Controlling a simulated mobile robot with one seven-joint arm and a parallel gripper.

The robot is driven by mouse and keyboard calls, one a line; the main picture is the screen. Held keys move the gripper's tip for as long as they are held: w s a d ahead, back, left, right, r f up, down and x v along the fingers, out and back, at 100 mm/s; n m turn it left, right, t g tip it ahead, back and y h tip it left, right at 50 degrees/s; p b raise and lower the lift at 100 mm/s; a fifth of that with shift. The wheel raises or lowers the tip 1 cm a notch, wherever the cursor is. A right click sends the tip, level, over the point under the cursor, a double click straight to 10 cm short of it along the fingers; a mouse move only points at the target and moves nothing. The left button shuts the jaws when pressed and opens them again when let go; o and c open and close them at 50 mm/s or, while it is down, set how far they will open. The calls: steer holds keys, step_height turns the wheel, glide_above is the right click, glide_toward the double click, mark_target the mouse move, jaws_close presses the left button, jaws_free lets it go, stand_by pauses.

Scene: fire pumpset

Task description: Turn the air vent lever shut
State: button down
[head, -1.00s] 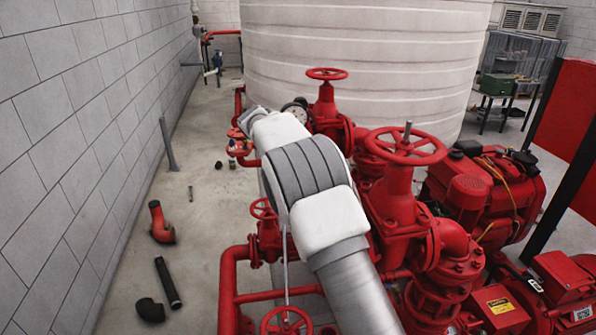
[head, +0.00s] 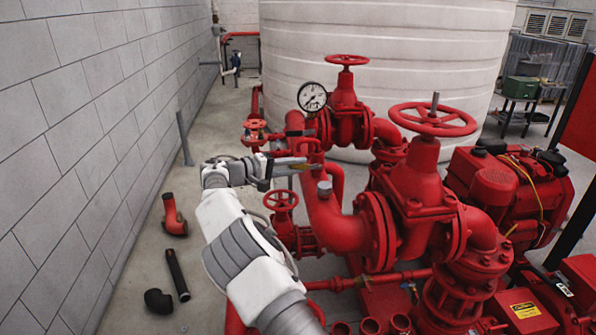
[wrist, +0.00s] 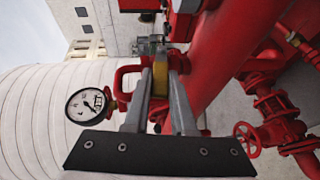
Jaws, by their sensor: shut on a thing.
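My gripper (head: 296,165) reaches in from the left beside the red pipework in the head view. In the wrist view, its two grey fingers (wrist: 160,62) run up the middle, closed on a narrow yellow piece (wrist: 160,82), which I take to be the air vent lever. The fingers hide much of the lever, so its exact angle cannot be told. A grey metal fitting (wrist: 152,44) shows just past the fingertips. In the head view the lever is too small to make out clearly.
A pressure gauge (head: 312,97) stands close behind the gripper, with a red handwheel (head: 281,200) below it. A large red pipe (head: 335,220) lies right of the gripper. Loose pipe pieces (head: 175,272) lie on the floor at left. The big white tank (head: 385,60) fills the back.

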steer(key=shift+f+n+t+h+b, duration=0.45)
steer(key=shift+f+h+b, duration=0.25)
steer(key=shift+h+b, duration=0.35)
steer(key=c, duration=0.7)
jaws_free()
steer(key=shift+c, duration=0.2)
steer(key=b+v, duration=0.1)
steer(key=v, duration=1.1)
steer(key=shift+s+d, duration=0.1)
steer(key=shift+s, duration=0.05)
